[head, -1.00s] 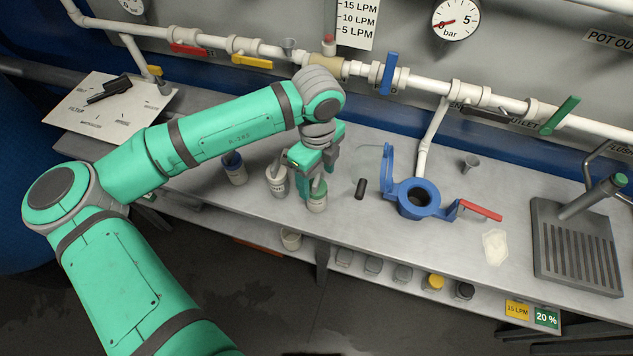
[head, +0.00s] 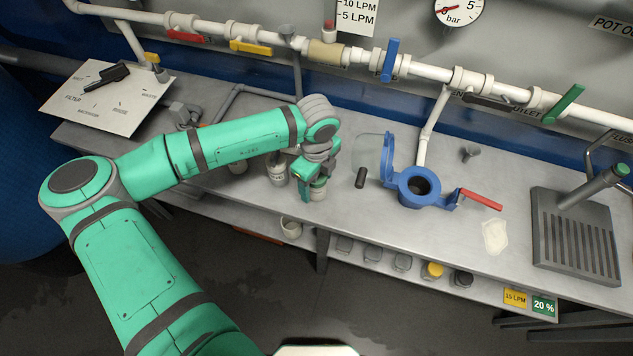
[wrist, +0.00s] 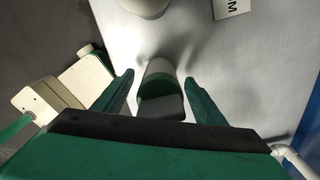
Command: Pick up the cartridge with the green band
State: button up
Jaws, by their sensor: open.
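The green-banded cartridge (head: 318,189) stands upright on the grey bench, partly hidden by my gripper in the head view. In the wrist view this cartridge (wrist: 160,72) shows a pale body, a green band and a dark grey end. My gripper (wrist: 159,78) is open, with one green finger on each side of the cartridge. A gap shows on both sides, so the fingers do not look closed on it. In the head view my gripper (head: 312,178) points down over the cartridge.

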jog(key=shift+f, duration=0.4)
jog(key=c, duration=1.3)
